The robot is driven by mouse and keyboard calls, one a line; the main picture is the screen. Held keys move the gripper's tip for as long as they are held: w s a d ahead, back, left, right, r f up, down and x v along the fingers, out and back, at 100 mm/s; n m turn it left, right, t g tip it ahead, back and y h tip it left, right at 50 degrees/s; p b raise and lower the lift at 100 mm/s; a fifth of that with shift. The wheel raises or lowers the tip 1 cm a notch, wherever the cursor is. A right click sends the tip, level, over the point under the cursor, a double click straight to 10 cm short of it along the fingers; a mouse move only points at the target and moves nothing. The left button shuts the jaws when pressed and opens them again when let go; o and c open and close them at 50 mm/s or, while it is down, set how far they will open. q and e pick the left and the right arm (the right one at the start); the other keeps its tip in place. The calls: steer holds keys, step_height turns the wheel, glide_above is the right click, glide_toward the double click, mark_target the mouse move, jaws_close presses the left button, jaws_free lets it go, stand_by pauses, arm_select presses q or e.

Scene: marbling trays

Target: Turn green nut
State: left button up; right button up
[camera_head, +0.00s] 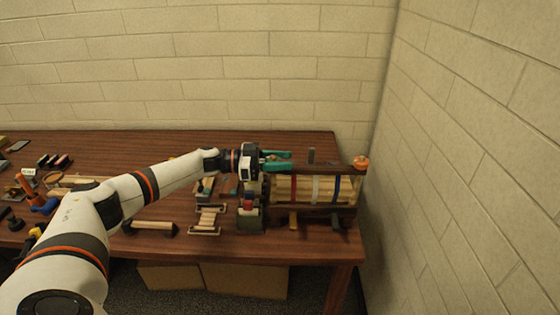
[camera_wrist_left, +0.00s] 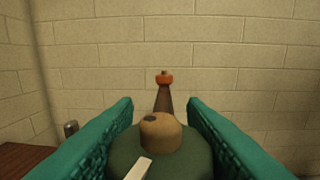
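My left gripper (camera_head: 278,160) reaches in from the left, level, at the left end of a press-like wooden frame (camera_head: 318,167). In the left wrist view its two teal fingers (camera_wrist_left: 160,105) stand wide apart. The dark green nut (camera_wrist_left: 185,154) lies between them, round, with a tan rod end (camera_wrist_left: 160,133) rising from its middle and a pale mark on it. I cannot tell whether the fingers touch its sides. The green nut is hard to make out in the head view, where the gripper is in the way. My right gripper is not in view.
An orange nut (camera_head: 361,162) sits at the frame's far end; it also shows in the left wrist view (camera_wrist_left: 164,79). The brown table (camera_head: 100,143) holds several tools and wooden pieces at left. A wall (camera_head: 460,150) stands close on the right.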

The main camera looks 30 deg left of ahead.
arm_select(q)
steer(key=o, duration=0.4)
steer(key=shift+s+a+f, duration=0.1)
steer(key=shift+s+a, duration=0.1)
steer(key=shift+a, duration=0.15)
steer(key=b+v, duration=0.4)
steer(key=v, duration=0.7)
